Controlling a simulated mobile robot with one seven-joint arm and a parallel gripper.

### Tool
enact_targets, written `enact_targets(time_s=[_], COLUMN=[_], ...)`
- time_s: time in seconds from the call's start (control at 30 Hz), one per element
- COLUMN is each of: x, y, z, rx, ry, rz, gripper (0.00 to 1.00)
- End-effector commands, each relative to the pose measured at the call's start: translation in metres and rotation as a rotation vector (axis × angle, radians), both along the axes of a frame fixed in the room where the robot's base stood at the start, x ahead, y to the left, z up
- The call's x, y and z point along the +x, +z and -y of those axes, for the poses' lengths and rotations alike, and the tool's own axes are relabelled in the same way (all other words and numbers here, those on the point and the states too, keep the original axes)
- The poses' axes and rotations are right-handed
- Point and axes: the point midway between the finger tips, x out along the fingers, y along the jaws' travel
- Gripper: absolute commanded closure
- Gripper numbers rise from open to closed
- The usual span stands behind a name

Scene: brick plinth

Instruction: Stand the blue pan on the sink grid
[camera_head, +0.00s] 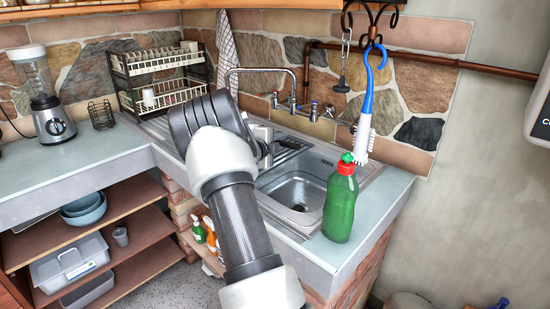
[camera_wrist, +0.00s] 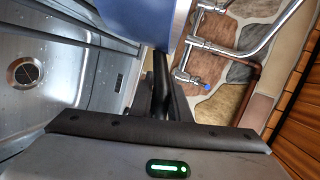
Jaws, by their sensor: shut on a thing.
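My gripper (camera_wrist: 162,75) is shut on the blue pan (camera_wrist: 140,16), whose smooth blue side shows at the top of the wrist view. In the head view my arm hides the pan and my fingertips. A dark slatted area (camera_head: 287,152), perhaps the sink grid, shows just right of my wrist, between the tap and the open basin; most of it is hidden. I cannot tell whether the pan touches it. The steel sink basin (camera_head: 299,193) is to its right, and a basin with a round drain (camera_wrist: 24,73) shows in the wrist view.
The tap (camera_head: 295,85) arches behind the sink and also shows in the wrist view (camera_wrist: 236,50). A green bottle (camera_head: 340,203) stands at the front right corner. A blue brush (camera_head: 367,100) hangs above. A dish rack (camera_head: 158,82) and blender (camera_head: 48,105) stand left.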

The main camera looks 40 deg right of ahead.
Motion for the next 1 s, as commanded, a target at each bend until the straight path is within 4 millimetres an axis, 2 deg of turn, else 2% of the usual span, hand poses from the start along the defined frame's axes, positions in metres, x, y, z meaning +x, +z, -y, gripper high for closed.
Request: enact_targets(time_s=[0.23, 0.4, 0.8, 0.83, 0.9, 0.93, 1.0], x=[0.000, 0.000, 0.000, 0.000, 0.000, 0.000, 0.000], y=[-0.020, -0.044, -0.050, -0.052, -0.051, -0.051, -0.051], z=[0.000, 0.001, 0.000, 0.000, 0.000, 0.000, 0.000], rx=[-0.003, -0.002, -0.004, -0.001, -0.001, -0.001, 0.000], ry=[-0.001, -0.002, -0.001, 0.000, 0.000, 0.000, 0.000], rz=[0.004, 0.003, 0.004, 0.001, 0.001, 0.001, 0.002], gripper=[1.00, 1.00, 1.00, 0.81, 0.69, 0.65, 0.65])
